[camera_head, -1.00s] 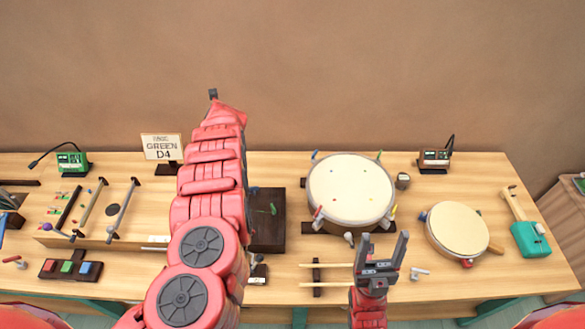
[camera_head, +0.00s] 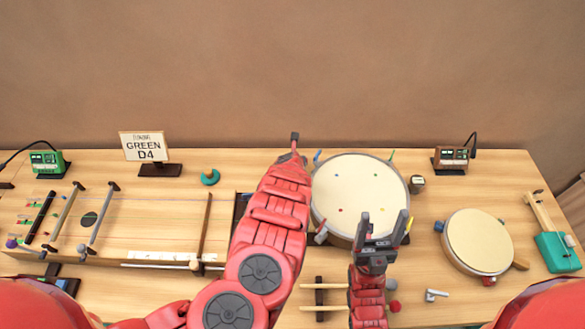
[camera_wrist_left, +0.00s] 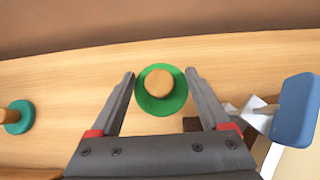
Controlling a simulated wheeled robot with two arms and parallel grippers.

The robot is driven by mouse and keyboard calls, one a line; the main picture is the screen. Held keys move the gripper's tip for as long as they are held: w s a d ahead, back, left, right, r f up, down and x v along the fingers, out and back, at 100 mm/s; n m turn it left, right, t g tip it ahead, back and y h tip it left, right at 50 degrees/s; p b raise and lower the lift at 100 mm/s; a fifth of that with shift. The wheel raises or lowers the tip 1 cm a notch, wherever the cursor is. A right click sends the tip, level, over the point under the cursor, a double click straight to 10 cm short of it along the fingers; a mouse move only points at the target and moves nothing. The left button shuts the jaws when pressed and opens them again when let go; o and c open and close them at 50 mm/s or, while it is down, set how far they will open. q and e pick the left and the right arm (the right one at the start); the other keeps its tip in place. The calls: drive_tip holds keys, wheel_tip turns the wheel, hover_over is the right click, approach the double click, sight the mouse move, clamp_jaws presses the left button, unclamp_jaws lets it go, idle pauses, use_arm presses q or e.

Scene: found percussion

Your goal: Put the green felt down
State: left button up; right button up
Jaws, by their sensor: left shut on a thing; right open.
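The green felt (camera_wrist_left: 148,101) is a round green disc with a light wooden knob. In the left wrist view it sits between the fingers of my left gripper (camera_wrist_left: 160,80), which is shut on it. In the head view my left gripper (camera_head: 295,143) is at the back, just left of the large drum, and the felt is hidden by my arm. I cannot tell how high it is above the table. My right gripper (camera_head: 383,216) is open and empty, in front of the large drum.
A teal disc with a wooden knob (camera_head: 210,177) stands left of my left arm, behind the stringed board (camera_head: 150,235). The large drum (camera_head: 355,185) is close on the right. A blue-ended object (camera_wrist_left: 297,108) is right of my left gripper. The GREEN D4 sign (camera_head: 143,146) stands at the back left.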

use_arm(q)
drive_tip(key=shift+w+a+f, duration=0.1)
drive_tip(key=shift+w+f, duration=0.1)
drive_tip(key=shift+f, duration=0.9)
wheel_tip(320, 180, down, 4)
drive_tip(key=shift+r+b, duration=0.2)
drive_tip(key=shift+b, duration=0.5)
drive_tip(key=shift+f, duration=0.1)
drive_tip(key=shift+f, duration=0.15)
drive_tip(key=o, duration=1.2)
